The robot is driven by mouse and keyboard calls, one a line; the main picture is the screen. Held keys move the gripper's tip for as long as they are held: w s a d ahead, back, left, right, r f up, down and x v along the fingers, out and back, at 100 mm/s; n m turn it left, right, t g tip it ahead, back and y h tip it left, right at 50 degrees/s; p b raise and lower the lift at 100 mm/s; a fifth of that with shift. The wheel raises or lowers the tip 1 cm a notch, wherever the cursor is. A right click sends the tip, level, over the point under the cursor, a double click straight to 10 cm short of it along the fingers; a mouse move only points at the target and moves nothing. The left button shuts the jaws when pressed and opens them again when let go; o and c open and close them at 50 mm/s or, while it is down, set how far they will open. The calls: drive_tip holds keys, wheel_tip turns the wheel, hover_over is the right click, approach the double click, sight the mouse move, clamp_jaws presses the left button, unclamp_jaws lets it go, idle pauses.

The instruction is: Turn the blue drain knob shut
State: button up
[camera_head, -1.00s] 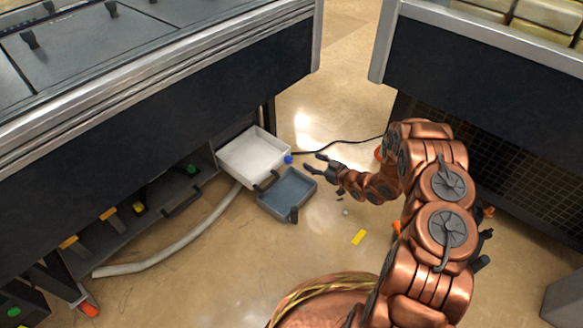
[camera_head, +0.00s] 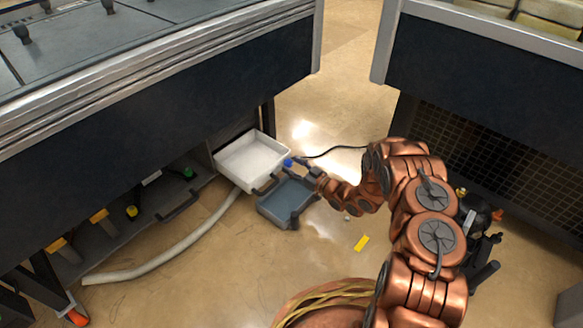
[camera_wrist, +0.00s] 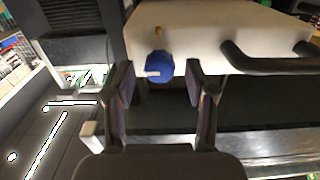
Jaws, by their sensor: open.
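In the head view the knob (camera_head: 288,162) shows as a small blue spot at the right corner of the white tray-like unit (camera_head: 237,168). My gripper (camera_wrist: 158,75) is open in the wrist view, with one dark finger on each side of the knob. The fingertips are close to the knob, but I cannot tell whether they touch it. In the head view my gripper (camera_head: 297,166) is beside the knob.
A black handle (camera_wrist: 265,62) sticks out right of the knob. A blue-grey tray (camera_head: 268,212) stands below the white unit. A pale hose (camera_head: 180,247) lies at the left, and a yellow strip (camera_head: 361,243) is on the floor. A dark cabinet stands at the right.

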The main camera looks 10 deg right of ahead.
drive_tip(key=shift+w+a, duration=0.3)
drive_tip(key=shift+w, duration=0.15)
clamp_jaws()
